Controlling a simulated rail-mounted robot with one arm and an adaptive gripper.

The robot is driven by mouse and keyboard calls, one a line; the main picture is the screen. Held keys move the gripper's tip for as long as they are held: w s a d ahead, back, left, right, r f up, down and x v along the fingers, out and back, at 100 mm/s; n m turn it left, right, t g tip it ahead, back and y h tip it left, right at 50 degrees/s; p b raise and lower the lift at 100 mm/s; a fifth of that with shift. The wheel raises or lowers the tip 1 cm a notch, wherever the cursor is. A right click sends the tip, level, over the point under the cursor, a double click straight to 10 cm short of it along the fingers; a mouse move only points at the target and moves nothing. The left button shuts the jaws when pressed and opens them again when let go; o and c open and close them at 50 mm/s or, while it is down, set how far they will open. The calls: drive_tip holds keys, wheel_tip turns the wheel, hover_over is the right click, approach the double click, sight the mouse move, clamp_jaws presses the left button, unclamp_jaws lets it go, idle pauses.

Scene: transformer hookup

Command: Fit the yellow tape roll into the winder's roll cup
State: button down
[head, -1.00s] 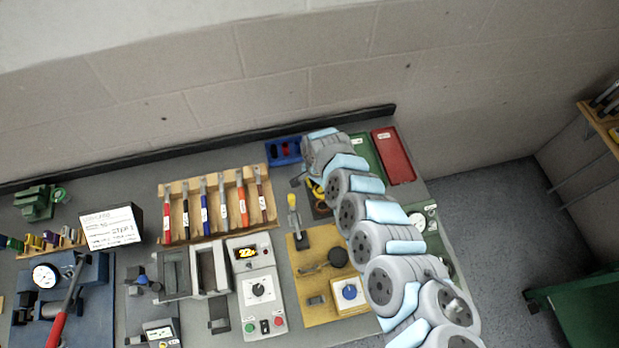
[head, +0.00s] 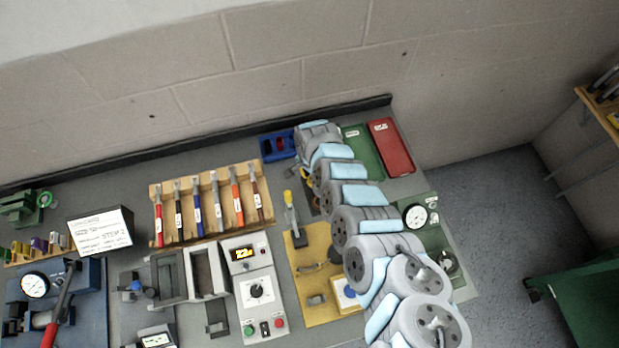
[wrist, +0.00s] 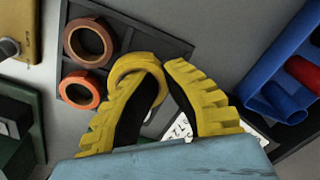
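The yellow tape roll (wrist: 121,68) shows in the wrist view as a ring at my fingertips, its lower part hidden behind a finger. My gripper (wrist: 165,72) has yellow ridged fingers with dark inner faces. They lean together, and the roll's right wall appears to lie pinched between the tips. The roll looks slightly tilted over the dark tray; how far above it is hard to tell. In the head view my arm hides most of the gripper and roll. I cannot clearly make out the winder's roll cup.
The dark tray (wrist: 180,47) holds a red-brown roll (wrist: 71,42) and an orange roll (wrist: 68,90). A blue holder (head: 270,148) stands just left of my wrist. Green and red trays (head: 391,147) lie to the right. A tan board (head: 313,245) with fixtures lies nearer.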

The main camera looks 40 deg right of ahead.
sight(310, 178)
drive_tip(key=b, duration=0.1)
drive_tip(key=f+b, duration=0.2)
drive_tip(key=shift+w+d+f, duration=0.1)
drive_tip(key=shift+w+d, duration=0.2)
drive_tip(key=shift+w, duration=0.1)
drive_tip(key=shift+a+f+b, duration=0.1)
drive_tip(key=shift+f+b, duration=0.7)
drive_tip(key=shift+b, duration=0.15)
drive_tip(key=shift+f, duration=0.1)
drive_tip(key=c, duration=1.2)
unclamp_jaws()
drive_tip(key=shift+c, duration=0.2)
drive_tip(key=shift+f+b, duration=0.3)
drive_tip(key=shift+b, duration=0.5)
wheel_tip(310, 178, up, 18)
drive_tip(key=p, duration=0.3)
drive_tip(key=shift+w+f, duration=0.1)
